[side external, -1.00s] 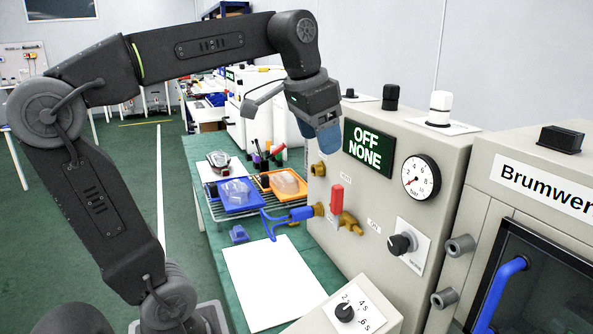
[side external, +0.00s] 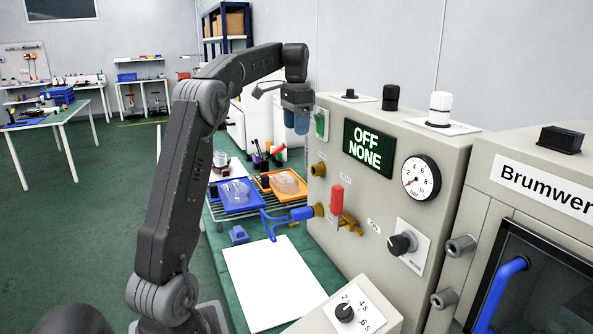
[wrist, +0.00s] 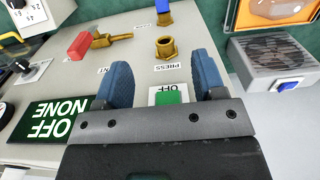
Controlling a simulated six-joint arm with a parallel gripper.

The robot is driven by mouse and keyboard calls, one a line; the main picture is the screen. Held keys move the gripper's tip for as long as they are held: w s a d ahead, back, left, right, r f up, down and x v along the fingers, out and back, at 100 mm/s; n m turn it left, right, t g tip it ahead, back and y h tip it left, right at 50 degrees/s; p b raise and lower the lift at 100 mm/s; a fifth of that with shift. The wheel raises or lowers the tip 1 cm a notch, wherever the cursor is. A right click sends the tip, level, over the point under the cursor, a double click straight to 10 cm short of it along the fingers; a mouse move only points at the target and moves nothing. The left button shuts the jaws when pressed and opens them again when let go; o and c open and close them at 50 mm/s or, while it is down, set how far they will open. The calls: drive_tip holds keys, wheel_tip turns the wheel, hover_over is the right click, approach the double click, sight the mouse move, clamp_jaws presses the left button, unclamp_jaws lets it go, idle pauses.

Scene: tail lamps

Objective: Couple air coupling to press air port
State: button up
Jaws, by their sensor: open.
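The blue air coupling (side external: 300,214), with a blue hose, is at the lower brass port (side external: 318,209) on the grey panel. Its end also shows at the top edge of the wrist view (wrist: 163,10). The brass press air port (side external: 318,169) sits above it on the panel and looks empty. In the wrist view this port (wrist: 165,47) stands beside the PRESS label. My gripper (side external: 296,122) is open and empty, above the press port and left of the panel. In the wrist view, its blue fingers (wrist: 160,75) are apart, with a green switch between them in the picture.
A red-handled brass valve (side external: 337,198) sticks out beside the coupling. The green switch (side external: 321,122) and the OFF NONE display (side external: 369,149) are on the panel. A blue tray (side external: 236,204) and an orange tray (side external: 282,191) stand on a wire rack. White paper (side external: 275,280) lies in front.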

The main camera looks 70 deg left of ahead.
sight(292, 211)
wheel_tip(292, 211, down, 27)
drive_tip(key=shift+d, duration=0.1)
idle(0.6)
drive_tip(key=shift+c, duration=0.3)
drive_tip(key=c, duration=1)
drive_tip(key=shift+c, duration=0.2)
drive_tip(key=shift+s, duration=0.15)
drive_tip(key=shift+s, duration=0.6)
drive_tip(key=shift+s, duration=0.25)
drive_tip(key=shift+s, duration=0.35)
drive_tip(key=shift+s, duration=0.25)
